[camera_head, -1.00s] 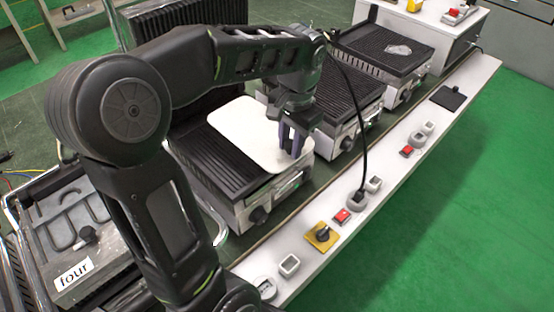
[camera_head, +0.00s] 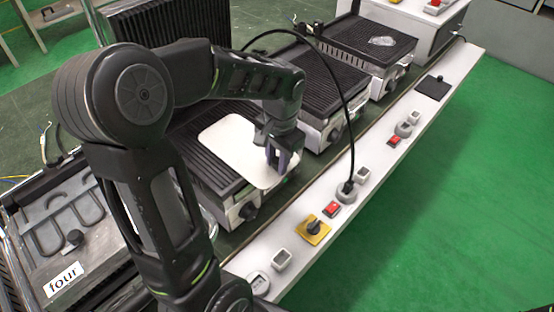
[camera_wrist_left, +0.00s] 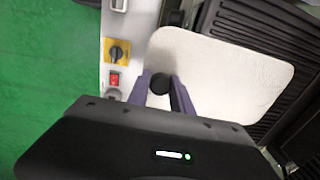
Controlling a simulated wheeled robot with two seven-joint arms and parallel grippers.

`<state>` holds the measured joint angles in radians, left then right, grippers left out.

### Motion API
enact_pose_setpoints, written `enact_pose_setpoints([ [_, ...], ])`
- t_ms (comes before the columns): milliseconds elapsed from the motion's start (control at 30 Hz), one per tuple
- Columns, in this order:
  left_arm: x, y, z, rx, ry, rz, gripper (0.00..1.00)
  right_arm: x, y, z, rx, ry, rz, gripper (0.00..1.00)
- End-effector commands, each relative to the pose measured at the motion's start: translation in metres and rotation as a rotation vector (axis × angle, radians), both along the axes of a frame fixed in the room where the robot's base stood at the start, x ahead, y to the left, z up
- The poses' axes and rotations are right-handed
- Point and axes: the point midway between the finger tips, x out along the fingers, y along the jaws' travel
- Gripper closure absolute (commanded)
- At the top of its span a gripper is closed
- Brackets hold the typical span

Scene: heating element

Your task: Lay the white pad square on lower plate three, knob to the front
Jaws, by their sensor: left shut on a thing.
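The white pad (camera_head: 230,143), flat with rounded corners, is at the front right part of a black ribbed lower plate (camera_head: 207,166), beside the unit labelled "four". It also shows in the left wrist view (camera_wrist_left: 222,62). Its black round knob (camera_wrist_left: 160,83) sits by the edge nearest the control strip. My left gripper (camera_head: 278,160) points down there, its purple fingers shut on the knob. The pad looks close to level, but I cannot tell whether it touches the plate. The gripper hides the knob in the head view. My right gripper is out of view.
The unit labelled "four" (camera_head: 62,278) stands at the left. Two more ribbed plates (camera_head: 315,80) (camera_head: 372,42) stand farther right. A black cable arches above the units. Green floor lies beyond.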

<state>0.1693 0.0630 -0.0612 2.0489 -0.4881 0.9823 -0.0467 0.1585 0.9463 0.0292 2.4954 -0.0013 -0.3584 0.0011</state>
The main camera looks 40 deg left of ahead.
Motion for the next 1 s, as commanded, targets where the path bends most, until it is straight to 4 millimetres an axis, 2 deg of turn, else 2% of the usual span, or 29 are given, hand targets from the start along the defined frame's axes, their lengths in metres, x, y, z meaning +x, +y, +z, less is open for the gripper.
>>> enact_pose_setpoints([
  [267, 0.0, 0.0, -0.002, 0.001, -0.002, 0.0, 1.0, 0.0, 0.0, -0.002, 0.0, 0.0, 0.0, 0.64],
  [300, 0.0, 0.0, -0.001, 0.0, -0.001, 0.0, 0.71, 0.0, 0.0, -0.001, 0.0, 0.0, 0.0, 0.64],
  [533, 0.0, 0.0, -0.001, 0.0, -0.001, 0.0, 0.52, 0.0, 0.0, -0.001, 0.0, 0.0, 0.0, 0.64],
  [800, 0.0, 0.0, 0.0, 0.0, -0.001, 0.0, 0.52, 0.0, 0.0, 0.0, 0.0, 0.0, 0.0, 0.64],
  [1000, 0.001, 0.0, 0.014, 0.001, -0.004, 0.001, 0.52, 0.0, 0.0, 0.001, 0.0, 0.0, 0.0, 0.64],
])
